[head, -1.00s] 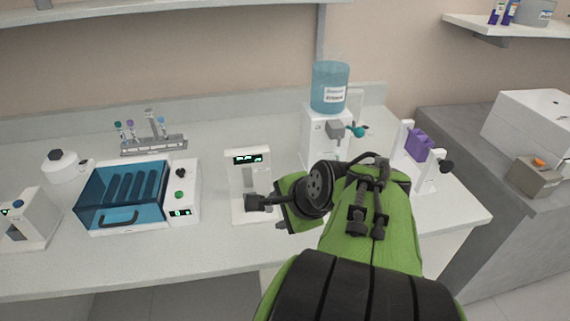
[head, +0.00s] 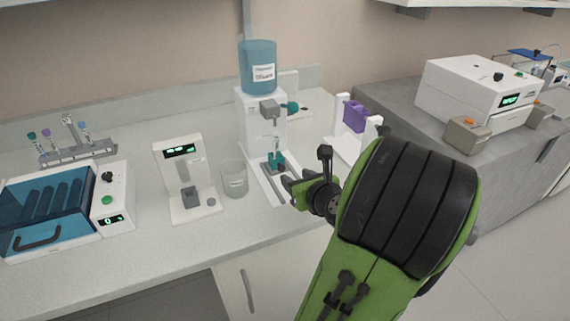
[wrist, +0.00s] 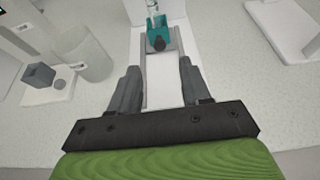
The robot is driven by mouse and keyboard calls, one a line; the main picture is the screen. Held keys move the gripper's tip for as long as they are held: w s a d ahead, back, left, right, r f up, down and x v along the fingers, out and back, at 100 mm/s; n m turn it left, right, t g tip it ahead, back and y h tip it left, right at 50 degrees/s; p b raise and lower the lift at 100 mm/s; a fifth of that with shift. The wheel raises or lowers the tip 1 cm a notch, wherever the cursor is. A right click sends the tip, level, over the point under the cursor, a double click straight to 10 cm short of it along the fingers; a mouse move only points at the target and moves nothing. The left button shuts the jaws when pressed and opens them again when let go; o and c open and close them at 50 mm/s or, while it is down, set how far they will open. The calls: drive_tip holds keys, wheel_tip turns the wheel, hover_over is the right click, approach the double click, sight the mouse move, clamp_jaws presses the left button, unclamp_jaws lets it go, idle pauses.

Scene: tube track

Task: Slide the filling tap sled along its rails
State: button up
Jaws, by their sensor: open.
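The teal sled (head: 273,163) sits on grey rails in front of the white dispenser (head: 249,128), near the tap end. A small clear tube (head: 276,146) stands upright in it under the tap. The wrist view shows the sled (wrist: 158,28) with a dark knob (wrist: 158,45) on its near side, between the two rails (wrist: 178,46). My gripper (head: 290,181) is over the front end of the rails. In the wrist view my gripper (wrist: 159,72) is open and empty, its fingers on either side of the track, short of the knob and apart from it.
A glass beaker (head: 233,179) and a white device with a green display (head: 182,175) stand left of the rails. A white stand with a purple block (head: 354,116) is to the right. A blue-lidded box (head: 45,215) is far left. Bare counter lies in front.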

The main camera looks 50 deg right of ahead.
sight(282, 168)
drive_tip(key=p, duration=0.1)
drive_tip(key=w+p, duration=0.1)
drive_tip(key=shift+w+d+r+p, duration=0.1)
drive_tip(key=shift+w+d+p, duration=0.15)
drive_tip(key=shift+d+p, duration=0.15)
drive_tip(key=x, duration=0.6)
drive_tip(key=shift+w+f, duration=0.15)
drive_tip(key=shift+f, duration=0.3)
clamp_jaws()
